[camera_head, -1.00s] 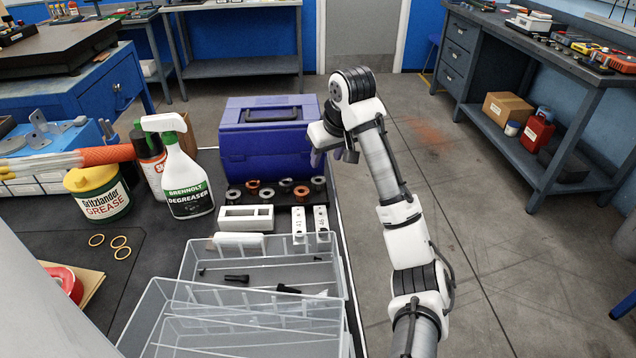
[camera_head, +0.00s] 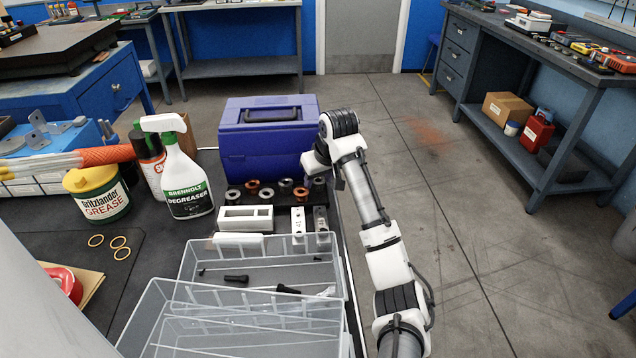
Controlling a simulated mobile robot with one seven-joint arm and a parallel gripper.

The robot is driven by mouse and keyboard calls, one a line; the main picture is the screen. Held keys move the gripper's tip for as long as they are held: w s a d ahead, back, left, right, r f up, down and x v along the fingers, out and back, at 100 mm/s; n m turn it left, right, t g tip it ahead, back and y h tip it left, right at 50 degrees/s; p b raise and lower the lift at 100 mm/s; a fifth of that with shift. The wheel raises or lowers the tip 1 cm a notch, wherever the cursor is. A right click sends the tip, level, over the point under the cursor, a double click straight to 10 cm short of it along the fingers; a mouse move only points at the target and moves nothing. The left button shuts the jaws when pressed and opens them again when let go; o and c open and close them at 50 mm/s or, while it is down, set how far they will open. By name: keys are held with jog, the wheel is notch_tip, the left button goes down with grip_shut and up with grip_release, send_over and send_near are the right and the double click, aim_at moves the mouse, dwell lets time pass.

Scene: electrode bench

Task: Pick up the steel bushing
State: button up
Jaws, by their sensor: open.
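Several ring-shaped bushings stand in two rows on a dark holder (camera_head: 262,203) in front of the blue toolbox. Some are grey like steel, at the left end (camera_head: 233,194), in the front middle (camera_head: 267,194), and in the back row (camera_head: 286,185). Others are copper-coloured, at the back left (camera_head: 252,187) and front right (camera_head: 301,193). I cannot tell which grey one is the steel bushing. My gripper (camera_head: 327,179) is open at the holder's right end, pointing down. It is close to the rightmost grey bushing (camera_head: 319,183) and partly covers it; contact cannot be seen.
The blue toolbox (camera_head: 268,150) stands right behind the holder. A white slotted block (camera_head: 245,219) and two upright marked plates (camera_head: 299,222) are in front. Clear plastic bins (camera_head: 250,262) fill the near bench. A degreaser bottle (camera_head: 186,180) and grease tub (camera_head: 97,194) stand left.

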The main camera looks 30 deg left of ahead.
aim_at(319, 190)
jog(key=c, duration=0.8)
jog(key=shift+o, duration=0.2)
jog(key=shift+r, duration=0.1)
notch_tip(319, 190, up, 20)
